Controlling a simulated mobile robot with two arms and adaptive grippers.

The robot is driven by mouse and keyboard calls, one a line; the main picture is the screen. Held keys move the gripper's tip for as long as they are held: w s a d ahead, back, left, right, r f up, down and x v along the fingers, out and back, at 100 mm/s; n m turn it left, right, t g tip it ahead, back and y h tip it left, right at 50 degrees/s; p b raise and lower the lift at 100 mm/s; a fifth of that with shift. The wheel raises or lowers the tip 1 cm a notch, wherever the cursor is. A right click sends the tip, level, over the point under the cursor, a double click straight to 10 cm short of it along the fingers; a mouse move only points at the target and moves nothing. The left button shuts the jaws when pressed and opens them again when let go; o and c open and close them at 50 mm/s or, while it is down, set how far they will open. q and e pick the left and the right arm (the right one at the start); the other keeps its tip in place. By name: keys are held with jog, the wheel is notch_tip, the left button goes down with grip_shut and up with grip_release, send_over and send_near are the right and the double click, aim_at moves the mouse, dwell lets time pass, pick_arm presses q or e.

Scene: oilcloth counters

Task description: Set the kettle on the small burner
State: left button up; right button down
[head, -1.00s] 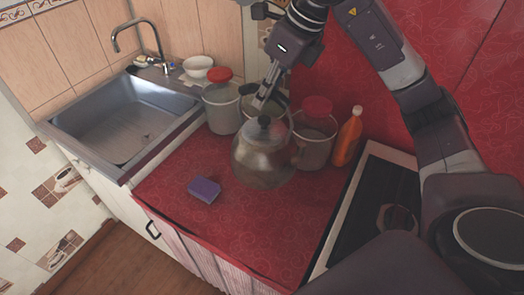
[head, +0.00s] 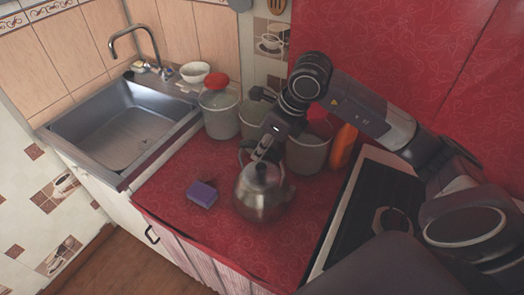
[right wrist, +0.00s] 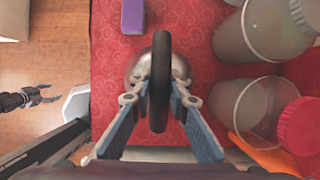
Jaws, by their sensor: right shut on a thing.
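The kettle (head: 264,196), shiny metal with a dark handle, is upright over the red counter, behind its front edge. I cannot tell whether its base touches the cloth. My right gripper (head: 262,155) is shut on the kettle handle from above. In the right wrist view the handle (right wrist: 160,80) stands as a dark band between the fingers, with the metal body below. The stove (head: 350,218) is to the right, with a black top and pale frame. A small burner ring (head: 388,220) shows there, partly cut off by my arm. My left gripper (right wrist: 38,96) is open and empty over the floor.
A purple sponge (head: 202,194) lies left of the kettle. Lidded jars (head: 220,118) (head: 306,152) and an orange bottle (head: 342,147) stand behind it. The sink (head: 122,125) is at left. Bare counter lies in front, between kettle and stove.

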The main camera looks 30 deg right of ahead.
jog(key=shift+w+f, duration=0.1)
jog(key=shift+f, duration=0.5)
jog(key=shift+f, duration=0.1)
jog(key=c, duration=1.8)
grip_release()
jog(key=shift+c, duration=0.2)
